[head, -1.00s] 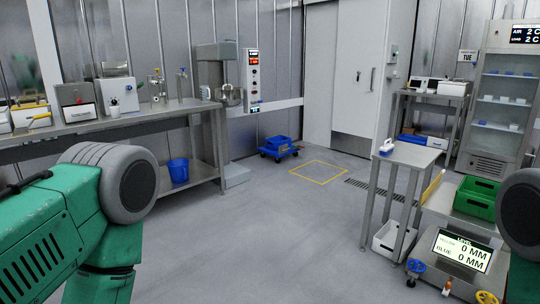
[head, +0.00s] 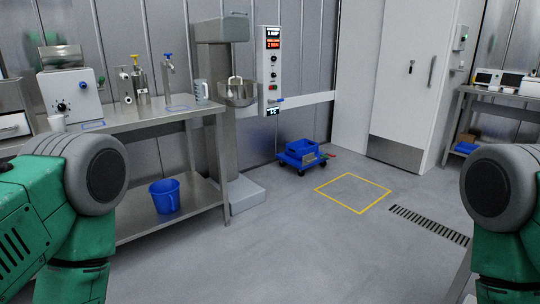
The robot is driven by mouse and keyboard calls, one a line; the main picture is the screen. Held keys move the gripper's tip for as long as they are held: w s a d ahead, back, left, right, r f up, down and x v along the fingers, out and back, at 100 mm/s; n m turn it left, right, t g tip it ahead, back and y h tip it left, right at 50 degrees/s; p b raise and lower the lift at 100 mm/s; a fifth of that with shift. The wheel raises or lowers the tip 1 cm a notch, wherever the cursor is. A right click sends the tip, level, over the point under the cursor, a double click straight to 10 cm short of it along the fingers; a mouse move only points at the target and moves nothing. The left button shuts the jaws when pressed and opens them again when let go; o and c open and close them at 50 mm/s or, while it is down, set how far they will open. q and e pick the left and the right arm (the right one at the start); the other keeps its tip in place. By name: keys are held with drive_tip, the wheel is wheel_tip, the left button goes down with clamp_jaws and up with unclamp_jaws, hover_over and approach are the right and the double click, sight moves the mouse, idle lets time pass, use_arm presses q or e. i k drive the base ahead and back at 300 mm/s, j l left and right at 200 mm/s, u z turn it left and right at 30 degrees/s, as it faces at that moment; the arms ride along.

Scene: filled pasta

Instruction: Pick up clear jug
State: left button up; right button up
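A clear jug (head: 201,91) stands upright near the right end of the left steel workbench (head: 150,116), beside the mixer. It looks like a see-through measuring jug with a handle. My two arms show at the lower left and lower right edges, as green and grey links only. Neither gripper is in the head view, so whether they hold anything is hidden.
A floor mixer (head: 222,110) stands just right of the bench. A blue bucket (head: 165,196) is on the bench's lower shelf. Metal bottles and a tap stand left of the jug. A blue cart (head: 303,158) is by the wall. The middle floor is clear.

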sight(200, 86)
drive_tip(key=i, duration=1.35)
drive_tip(key=i+l+u, duration=0.1)
drive_tip(key=i, duration=1.2)
